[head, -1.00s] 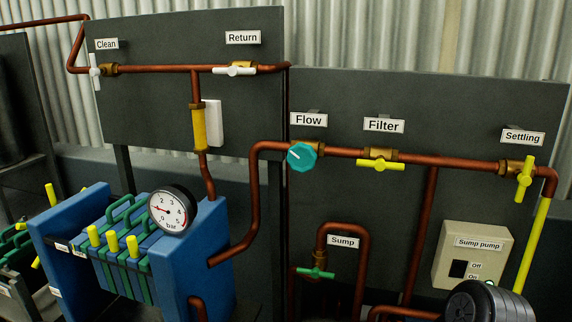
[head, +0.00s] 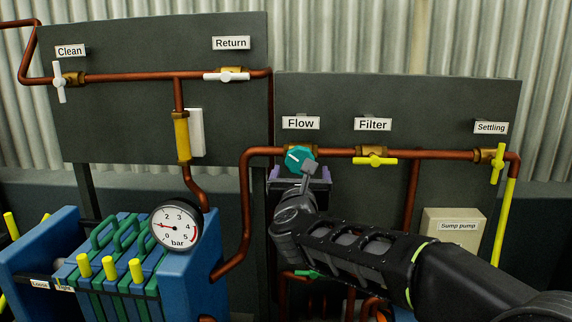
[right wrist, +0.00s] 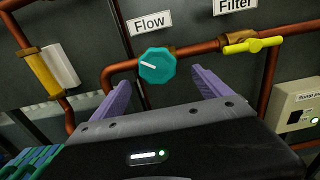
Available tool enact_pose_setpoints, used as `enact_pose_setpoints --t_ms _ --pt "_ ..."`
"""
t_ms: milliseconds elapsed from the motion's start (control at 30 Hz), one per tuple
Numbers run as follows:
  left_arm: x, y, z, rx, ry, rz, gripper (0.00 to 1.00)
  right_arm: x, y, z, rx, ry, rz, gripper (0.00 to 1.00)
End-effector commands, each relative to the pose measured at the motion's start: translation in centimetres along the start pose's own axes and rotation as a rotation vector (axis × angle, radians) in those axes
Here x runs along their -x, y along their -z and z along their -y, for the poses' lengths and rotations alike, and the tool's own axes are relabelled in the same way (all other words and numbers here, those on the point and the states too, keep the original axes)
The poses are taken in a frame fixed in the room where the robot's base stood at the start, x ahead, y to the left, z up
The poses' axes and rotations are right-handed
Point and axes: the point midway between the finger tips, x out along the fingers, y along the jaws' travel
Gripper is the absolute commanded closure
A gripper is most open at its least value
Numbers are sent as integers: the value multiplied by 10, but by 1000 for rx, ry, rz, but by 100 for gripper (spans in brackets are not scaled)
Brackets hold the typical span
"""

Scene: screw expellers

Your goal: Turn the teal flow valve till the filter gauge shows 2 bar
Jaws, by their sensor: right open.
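The teal flow valve (head: 297,158) is a faceted knob on the copper pipe under the Flow label. Its white pointer line points to the upper left, and it also shows in the right wrist view (right wrist: 157,65). The round white filter gauge (head: 174,227) stands on the blue filter press, its needle pointing left near 1 bar. My right gripper (head: 299,176) is open and empty just below and in front of the valve. In the right wrist view its purple fingers (right wrist: 163,78) stand apart on either side of the knob, not touching it. My left gripper is out of view.
The yellow filter valve handle (head: 375,161) is to the right on the same pipe, with the yellow settling valve (head: 497,163) farther right. A vertical copper pipe (head: 245,215) runs left of my gripper. The sump pump box (head: 452,228) is partly behind my arm.

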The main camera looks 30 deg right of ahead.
Motion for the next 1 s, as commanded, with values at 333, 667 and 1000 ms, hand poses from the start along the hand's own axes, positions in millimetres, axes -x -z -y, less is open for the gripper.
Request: enact_pose_setpoints --t_ms 333,667,1000 --pt "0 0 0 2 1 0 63 -1 1 -1 -7 -4 -1 13" --pt "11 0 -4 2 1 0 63 -34 0 -1 -6 -2 -3 13" --pt "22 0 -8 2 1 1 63 -76 0 -2 -5 -4 -1 13"
